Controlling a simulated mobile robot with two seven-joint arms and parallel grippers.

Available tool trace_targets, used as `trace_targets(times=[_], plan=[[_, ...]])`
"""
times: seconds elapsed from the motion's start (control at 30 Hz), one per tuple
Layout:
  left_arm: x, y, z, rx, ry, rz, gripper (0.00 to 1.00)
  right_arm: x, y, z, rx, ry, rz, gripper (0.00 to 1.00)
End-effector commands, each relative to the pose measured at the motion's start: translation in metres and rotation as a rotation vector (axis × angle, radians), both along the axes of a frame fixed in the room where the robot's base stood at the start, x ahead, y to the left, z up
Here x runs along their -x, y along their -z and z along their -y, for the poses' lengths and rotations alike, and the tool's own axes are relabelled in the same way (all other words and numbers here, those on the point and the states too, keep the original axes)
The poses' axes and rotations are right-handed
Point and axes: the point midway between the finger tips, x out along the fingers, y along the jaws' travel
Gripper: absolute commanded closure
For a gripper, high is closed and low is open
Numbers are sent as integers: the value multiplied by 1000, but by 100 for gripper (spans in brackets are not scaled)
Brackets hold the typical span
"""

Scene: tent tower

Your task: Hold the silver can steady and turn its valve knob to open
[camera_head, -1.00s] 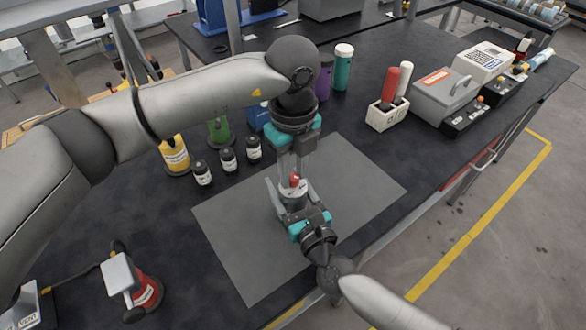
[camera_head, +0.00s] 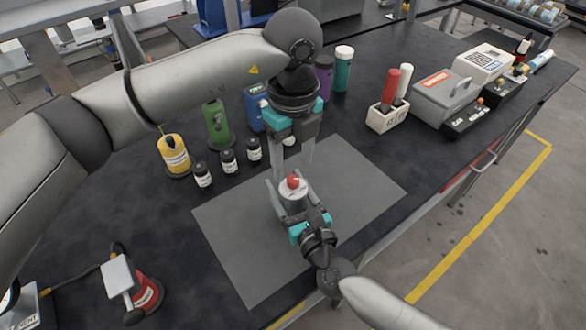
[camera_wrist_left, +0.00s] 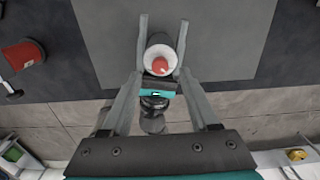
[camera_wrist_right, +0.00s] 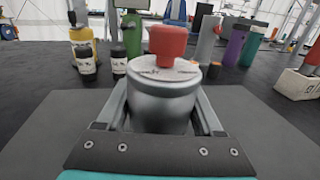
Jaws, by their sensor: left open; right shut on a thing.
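The silver can (camera_wrist_right: 160,100) stands upright on the grey mat (camera_head: 345,180), with a red valve knob (camera_wrist_right: 168,42) on its white top. In the head view the can (camera_head: 292,198) and knob (camera_head: 293,181) show near the mat's middle. My right gripper (camera_head: 290,200) is shut on the can's body, one finger on each side. My left gripper (camera_head: 291,165) is open and empty, pointing down above and behind the can, apart from the knob. In the left wrist view the knob (camera_wrist_left: 160,66) lies ahead between the open fingers.
Small dark jars (camera_head: 228,161), a yellow canister (camera_head: 174,155) and a green canister (camera_head: 217,125) stand left of the mat. A white holder (camera_head: 387,117) with red and white handles is at right. A red canister (camera_head: 147,291) is at lower left. The mat's right side is clear.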

Motion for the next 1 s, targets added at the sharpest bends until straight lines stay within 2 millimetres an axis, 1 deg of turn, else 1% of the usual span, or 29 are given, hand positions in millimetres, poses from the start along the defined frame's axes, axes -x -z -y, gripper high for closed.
trace_targets(times=[0.03, 0.2, 0.3, 0.4, 0.57, 0.9, 0.93, 1.0], plan=[[-1, -13, 1, 2, 0, 7, 39, 1, 1, 0, 1, -1, -3, 100], [-1, -50, 1, 2, 1, 5, 39, 1, 1, 0, 1, -1, -3, 100], [-1, -66, 1, 1, 0, 5, 39, 1, 1, 0, 1, -1, -3, 100], [-1, -78, 0, 0, -2, 4, 39, 1, 1, 0, 1, -1, -3, 100], [0, -86, 0, 1, -1, 2, 39, 1, 1, 0, 1, -1, -3, 100], [0, -86, 0, 0, -1, 1, 39, 1, 1, 0, 1, -1, -3, 100], [0, -86, 0, 0, -1, 1, 39, 0, -1, 0, 0, 0, 1, 29], [0, -86, 0, 0, -1, 1, 39, 0, -1, 0, 0, 0, 1, 21]])
